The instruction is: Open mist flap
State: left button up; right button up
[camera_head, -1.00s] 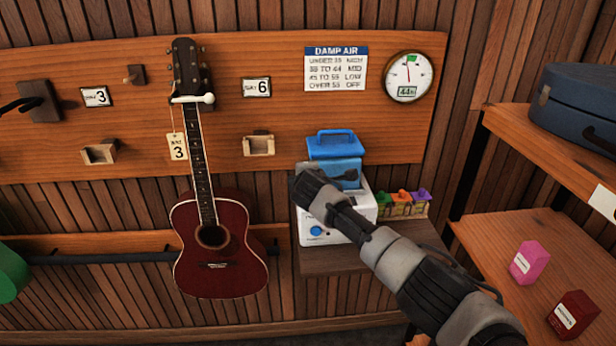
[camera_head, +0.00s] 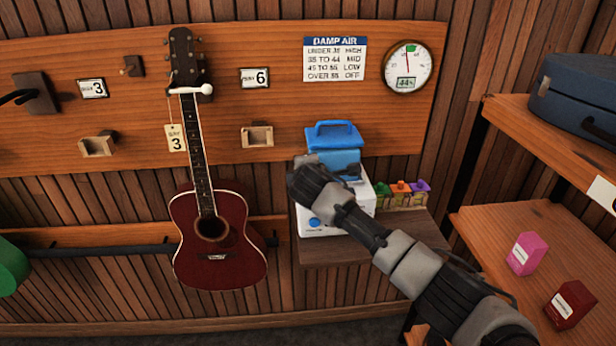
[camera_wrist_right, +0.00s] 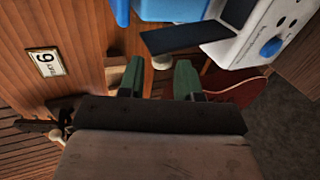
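The humidifier is a white box (camera_head: 362,197) with a blue tank (camera_head: 334,139) and handle on top, standing on a small wooden cabinet. In the right wrist view, a dark blue flap-like panel (camera_wrist_right: 185,38) juts out beside the white box with the blue dial (camera_wrist_right: 271,47). A small pale knob (camera_wrist_right: 162,62) shows at the panel's near edge. My right gripper (camera_wrist_right: 160,78) has its two green fingers apart, with the knob between and just beyond their tips; contact cannot be told. In the head view, my right wrist hides the fingers and part of the humidifier. My left gripper is out of view.
A red guitar (camera_head: 218,240) hangs on the wall left of my right wrist. A damp air chart (camera_head: 335,60) and round gauge (camera_head: 407,67) hang above. Shelves (camera_head: 520,215) with boxes and a blue case stand at right.

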jog(key=b+v, duration=0.1)
jog(key=v, duration=0.5)
jog(key=shift+s, duration=0.3)
jog(key=shift+r, duration=0.1)
jog(key=shift+c, duration=0.3)
